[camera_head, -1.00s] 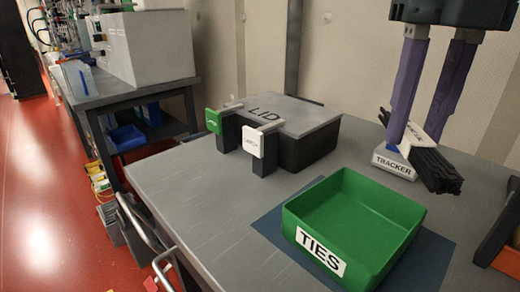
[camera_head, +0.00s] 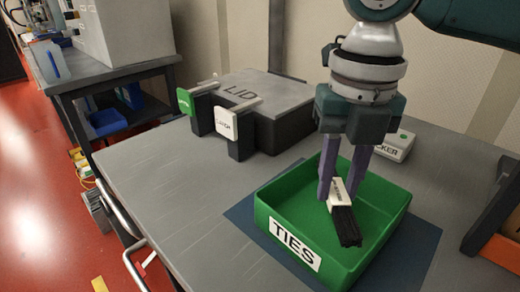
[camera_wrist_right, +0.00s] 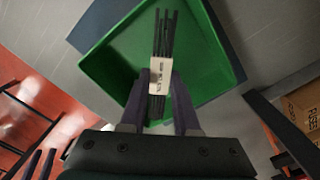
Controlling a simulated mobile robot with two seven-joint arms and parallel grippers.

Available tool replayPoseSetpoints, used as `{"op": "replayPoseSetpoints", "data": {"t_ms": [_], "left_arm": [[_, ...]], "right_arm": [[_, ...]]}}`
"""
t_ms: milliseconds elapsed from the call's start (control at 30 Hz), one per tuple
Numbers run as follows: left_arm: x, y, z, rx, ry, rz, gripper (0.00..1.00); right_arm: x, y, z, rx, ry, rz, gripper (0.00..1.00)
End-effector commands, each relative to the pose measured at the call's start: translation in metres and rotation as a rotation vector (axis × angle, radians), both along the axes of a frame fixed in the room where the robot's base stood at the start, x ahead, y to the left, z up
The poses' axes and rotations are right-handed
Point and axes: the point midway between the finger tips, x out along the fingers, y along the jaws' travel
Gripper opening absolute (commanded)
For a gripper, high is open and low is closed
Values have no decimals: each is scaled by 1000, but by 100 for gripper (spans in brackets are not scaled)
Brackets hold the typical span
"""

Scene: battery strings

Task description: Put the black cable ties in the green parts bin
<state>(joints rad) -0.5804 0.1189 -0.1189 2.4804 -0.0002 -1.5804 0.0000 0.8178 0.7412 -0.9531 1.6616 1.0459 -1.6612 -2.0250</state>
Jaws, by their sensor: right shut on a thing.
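The green parts bin (camera_head: 285,207), labelled TIES, sits on a blue mat (camera_head: 420,245) on the grey table. My right gripper (camera_head: 337,185) is over the bin, pointing down. It is shut on the bundle of black cable ties (camera_head: 347,227), which has a white label band around it. In the right wrist view the bundle (camera_wrist_right: 166,38) lies between the fingers (camera_wrist_right: 158,95), with the green bin (camera_wrist_right: 118,50) beneath it. I cannot tell whether the bundle touches the bin floor.
A dark box with a grey lid marked LID (camera_head: 262,95) stands behind the bin to the left, with green and white tags in front. A white tracker (camera_head: 397,146) is partly hidden behind my right gripper.

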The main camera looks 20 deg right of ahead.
Motion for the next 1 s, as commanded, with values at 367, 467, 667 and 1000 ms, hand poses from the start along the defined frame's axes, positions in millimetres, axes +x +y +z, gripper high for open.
{"op": "replayPoseSetpoints", "data": {"t_ms": [367, 467, 667, 1000], "left_arm": [[0, 0, -9, 2, 0, -2, 50], [0, 0, -8, 2, 0, -3, 50], [0, 0, -8, 2, 0, -3, 50], [0, 0, -9, 2, 0, -3, 50]], "right_arm": [[-1, 0, -45, 0, 1, 0, 0], [0, 0, -45, 0, -1, 0, 0], [0, 0, -47, -1, 0, 0, 0], [0, 0, -48, -1, 0, 0, 60]]}}
